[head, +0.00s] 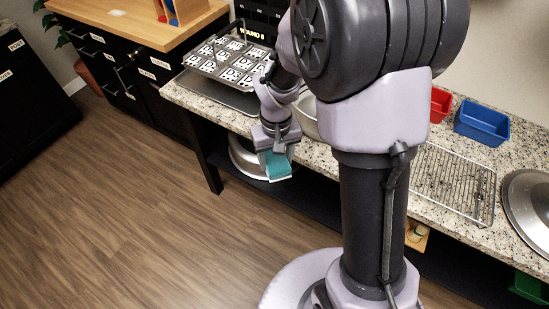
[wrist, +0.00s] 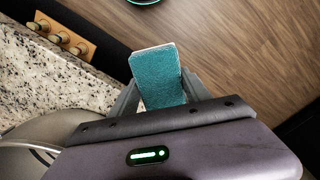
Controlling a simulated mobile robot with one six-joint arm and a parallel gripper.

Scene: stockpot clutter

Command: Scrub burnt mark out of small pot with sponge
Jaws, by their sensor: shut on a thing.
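My gripper (head: 274,156) is shut on a teal sponge (head: 279,167) and holds it in front of the counter's front edge. In the wrist view the sponge (wrist: 158,78) sticks out from between the fingers of my gripper (wrist: 160,92), with a pale strip along its end. A round metal vessel (head: 244,160) shows below counter height, behind my gripper and partly hidden by it. Another metal vessel (head: 304,118) stands on the counter, mostly hidden by my arm. Which one is the small pot I cannot tell. No burnt mark is visible.
The granite counter (head: 223,112) holds a tray of printed cards (head: 228,62), a wire rack (head: 453,180), a blue bin (head: 482,121), a red bin (head: 440,104) and a round metal lid (head: 530,205). A dark shelf runs beneath. The wooden floor (head: 130,215) at left is clear.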

